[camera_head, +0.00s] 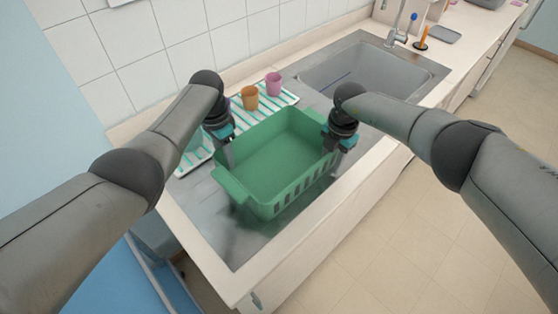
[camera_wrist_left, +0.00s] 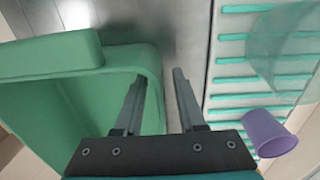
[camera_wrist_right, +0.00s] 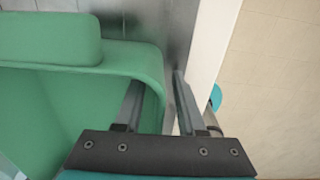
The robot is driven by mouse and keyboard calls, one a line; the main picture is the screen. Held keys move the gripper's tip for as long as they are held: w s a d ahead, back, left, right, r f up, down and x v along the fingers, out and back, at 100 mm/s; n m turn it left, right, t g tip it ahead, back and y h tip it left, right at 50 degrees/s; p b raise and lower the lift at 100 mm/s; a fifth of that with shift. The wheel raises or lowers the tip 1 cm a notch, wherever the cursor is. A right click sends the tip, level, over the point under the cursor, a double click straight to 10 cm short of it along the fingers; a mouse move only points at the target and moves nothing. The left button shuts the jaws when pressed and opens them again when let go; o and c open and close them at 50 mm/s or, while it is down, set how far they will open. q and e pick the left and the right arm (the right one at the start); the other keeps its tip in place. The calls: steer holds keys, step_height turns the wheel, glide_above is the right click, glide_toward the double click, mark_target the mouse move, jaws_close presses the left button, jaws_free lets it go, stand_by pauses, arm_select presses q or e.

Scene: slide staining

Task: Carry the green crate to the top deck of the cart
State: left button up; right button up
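The green crate (camera_head: 270,165) is upright and looks empty, over the steel drainboard; whether it touches the steel is hard to tell. My left gripper (camera_head: 229,158) is at its left wall, pointing down. In the left wrist view my left gripper (camera_wrist_left: 158,100) is open, one finger each side of the crate's wall (camera_wrist_left: 150,65), with a gap outside. My right gripper (camera_head: 338,160) is at the opposite wall. In the right wrist view my right gripper (camera_wrist_right: 157,103) is open astride that wall (camera_wrist_right: 152,68), with a narrower gap. The cart cannot be clearly made out.
A striped rack (camera_head: 288,97) holds an orange cup (camera_head: 250,98) and a pink cup (camera_head: 273,84) behind the crate. A purple cup (camera_wrist_left: 268,132) is near my left gripper. The sink (camera_head: 365,75) lies beyond. A blue surface with a rail (camera_head: 160,283) is lower left.

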arm_select(q)
jaws_close()
arm_select(e)
jaws_close()
stand_by(0.9)
